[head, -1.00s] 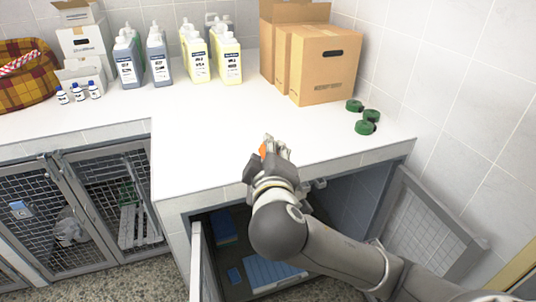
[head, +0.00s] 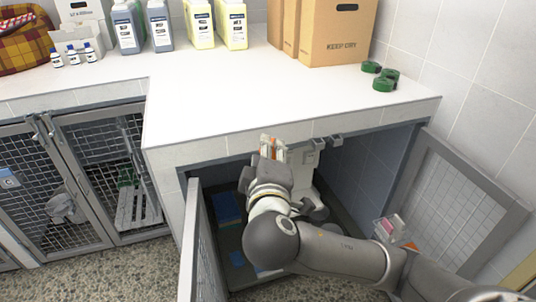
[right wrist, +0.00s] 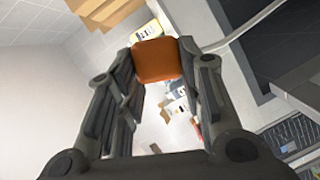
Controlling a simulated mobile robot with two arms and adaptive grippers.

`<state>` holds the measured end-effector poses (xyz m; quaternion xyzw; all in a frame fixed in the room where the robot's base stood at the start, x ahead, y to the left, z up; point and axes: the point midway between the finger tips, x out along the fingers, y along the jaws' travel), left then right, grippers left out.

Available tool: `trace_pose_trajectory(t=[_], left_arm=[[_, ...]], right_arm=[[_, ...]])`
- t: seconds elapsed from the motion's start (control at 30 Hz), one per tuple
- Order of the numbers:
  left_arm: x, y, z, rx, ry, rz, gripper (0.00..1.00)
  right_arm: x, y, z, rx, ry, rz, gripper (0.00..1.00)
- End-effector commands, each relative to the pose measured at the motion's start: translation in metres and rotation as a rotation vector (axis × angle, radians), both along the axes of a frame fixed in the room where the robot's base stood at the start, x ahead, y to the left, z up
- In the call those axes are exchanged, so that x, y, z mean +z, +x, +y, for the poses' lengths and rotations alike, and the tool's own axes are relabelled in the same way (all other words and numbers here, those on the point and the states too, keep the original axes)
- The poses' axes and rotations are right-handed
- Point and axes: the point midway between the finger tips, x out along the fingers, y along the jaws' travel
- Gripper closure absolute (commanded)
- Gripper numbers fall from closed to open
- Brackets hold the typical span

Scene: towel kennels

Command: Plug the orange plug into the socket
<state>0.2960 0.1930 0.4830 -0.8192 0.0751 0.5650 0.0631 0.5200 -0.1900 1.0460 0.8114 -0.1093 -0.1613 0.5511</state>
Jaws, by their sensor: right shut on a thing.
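My right gripper (head: 271,150) is shut on the orange plug, at the front edge of the counter above the open kennel in the head view. The orange plug (right wrist: 157,60) sits between the two fingertips in the right wrist view. In the head view only a small sliver of orange (head: 267,149) shows between the fingers. I cannot make out a socket in either view, so the plug's place relative to it cannot be told. My left gripper is not in view.
The white counter (head: 230,95) bears bottles (head: 200,25), cardboard boxes (head: 335,30) and green rolls (head: 385,80). The open kennel has a door on each side (head: 200,240), (head: 460,195). Closed mesh kennels (head: 40,180) stand at left. The middle of the counter is clear.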

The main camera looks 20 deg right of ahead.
Motion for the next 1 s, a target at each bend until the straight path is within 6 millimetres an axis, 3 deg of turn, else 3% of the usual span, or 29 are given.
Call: trace_pose_trajectory(t=[0.03, 0.5, 0.83, 1.0], left_arm=[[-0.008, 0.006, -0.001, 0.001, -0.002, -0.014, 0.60], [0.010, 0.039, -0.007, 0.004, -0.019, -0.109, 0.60], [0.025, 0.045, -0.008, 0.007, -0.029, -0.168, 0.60], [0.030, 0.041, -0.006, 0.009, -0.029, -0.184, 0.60]], right_arm=[[-0.019, 0.000, 0.000, 0.000, -0.010, 0.000, 1.00], [-0.103, 0.001, -0.001, -0.002, -0.093, -0.001, 1.00], [-0.166, 0.008, -0.004, -0.014, -0.154, 0.001, 1.00], [-0.206, 0.026, -0.014, -0.040, -0.199, 0.008, 1.00]])
